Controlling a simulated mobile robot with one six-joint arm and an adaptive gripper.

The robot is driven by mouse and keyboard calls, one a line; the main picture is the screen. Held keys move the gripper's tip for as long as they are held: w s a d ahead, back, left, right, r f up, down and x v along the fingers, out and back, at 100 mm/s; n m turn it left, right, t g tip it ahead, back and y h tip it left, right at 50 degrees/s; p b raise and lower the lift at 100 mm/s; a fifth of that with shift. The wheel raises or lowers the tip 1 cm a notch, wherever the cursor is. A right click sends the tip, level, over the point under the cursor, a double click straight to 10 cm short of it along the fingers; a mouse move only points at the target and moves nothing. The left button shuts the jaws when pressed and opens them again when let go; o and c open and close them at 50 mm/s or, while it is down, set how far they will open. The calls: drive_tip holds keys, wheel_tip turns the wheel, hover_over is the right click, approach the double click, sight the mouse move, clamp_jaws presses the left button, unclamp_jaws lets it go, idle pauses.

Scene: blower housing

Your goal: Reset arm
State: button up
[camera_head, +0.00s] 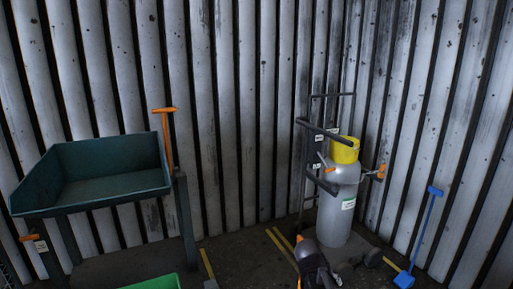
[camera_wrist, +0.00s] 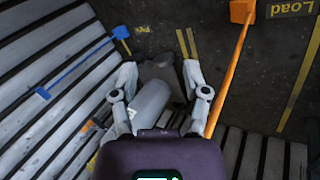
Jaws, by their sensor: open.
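My gripper shows in the wrist view (camera_wrist: 158,75) with its two pale fingers spread apart and nothing held between them. In the head view my gripper (camera_head: 358,264) is low in the picture, in front of the base of a grey gas cylinder (camera_head: 337,210). The cylinder also shows behind the fingers in the wrist view (camera_wrist: 150,104). I cannot tell whether the fingers touch anything.
A green tray cart (camera_head: 105,195) stands at left, with a bright green bin edge (camera_head: 152,283) below. A yellow object (camera_head: 344,150) tops the cylinder beside a dark trolley (camera_head: 318,135). A blue shovel (camera_head: 421,235) leans on the right corrugated wall. An orange-handled tool (camera_wrist: 229,80) shows in the wrist view.

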drive_tip(key=s+a+f+m+g+y, duration=0.1)
drive_tip(key=s+a+f+y, duration=0.1)
drive_tip(key=s+a+y, duration=0.5)
wheel_tip(320, 180, up, 36)
drive_tip(key=h+p, duration=0.1)
drive_tip(key=p, duration=3.5)
drive_tip(key=shift+s+d+p, duration=0.2)
drive_tip(key=shift+d+p, duration=0.05)
drive_tip(key=shift+p, duration=0.1)
